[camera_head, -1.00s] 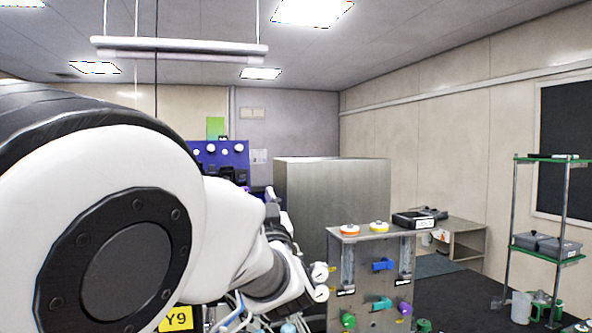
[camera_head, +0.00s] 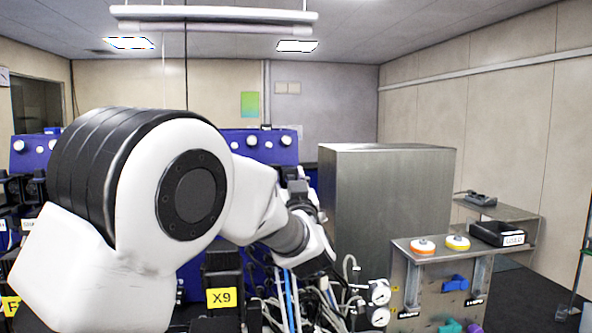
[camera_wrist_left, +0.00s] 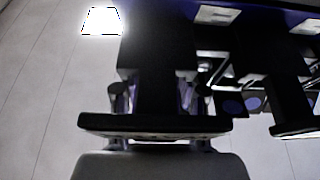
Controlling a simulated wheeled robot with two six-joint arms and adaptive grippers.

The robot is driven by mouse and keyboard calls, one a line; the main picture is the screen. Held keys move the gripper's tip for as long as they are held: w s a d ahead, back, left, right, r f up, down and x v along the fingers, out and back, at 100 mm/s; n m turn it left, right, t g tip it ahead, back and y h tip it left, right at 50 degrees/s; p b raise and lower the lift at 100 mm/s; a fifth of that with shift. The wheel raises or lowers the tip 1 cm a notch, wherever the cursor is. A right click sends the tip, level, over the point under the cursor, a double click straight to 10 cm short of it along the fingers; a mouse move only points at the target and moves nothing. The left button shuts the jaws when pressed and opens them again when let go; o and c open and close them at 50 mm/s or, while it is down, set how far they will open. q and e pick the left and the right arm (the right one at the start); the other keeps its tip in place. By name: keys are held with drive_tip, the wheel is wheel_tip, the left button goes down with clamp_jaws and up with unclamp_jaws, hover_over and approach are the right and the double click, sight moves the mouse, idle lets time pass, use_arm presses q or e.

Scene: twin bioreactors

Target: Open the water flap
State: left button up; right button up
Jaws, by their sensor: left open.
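My left arm comes in from the left in the head view and reaches toward the tubing at the centre. My left gripper (camera_head: 311,262) is at its end, dark, small and partly hidden by the wrist. It is open, and I see nothing held in it. In the left wrist view, dark bars and a blue-purple edge with white labels lie beyond the wrist. I cannot pick out a water flap for sure in either view. A metal valve panel (camera_head: 425,290) stands to the right of the gripper, with a blue handle (camera_head: 455,284). My right gripper is not in view.
Two round gauges (camera_head: 379,302) and loose tubes are close to my left gripper. A large steel cabinet (camera_head: 387,205) stands behind. A black tray (camera_head: 497,234) is at the right. Dark floor shows at the right.

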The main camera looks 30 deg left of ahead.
use_arm(q)
drive_tip(key=shift+s+d+r, duration=0.35)
drive_tip(key=shift+s+d, duration=0.1)
drive_tip(key=shift+d, duration=0.1)
drive_tip(key=shift+c, duration=0.6)
drive_tip(key=shift+s+d+r, duration=0.1)
drive_tip(key=shift+s+d, duration=0.05)
drive_tip(key=shift+d, duration=0.05)
drive_tip(key=c, duration=0.6)
drive_tip(key=shift+a, duration=0.1)
clamp_jaws()
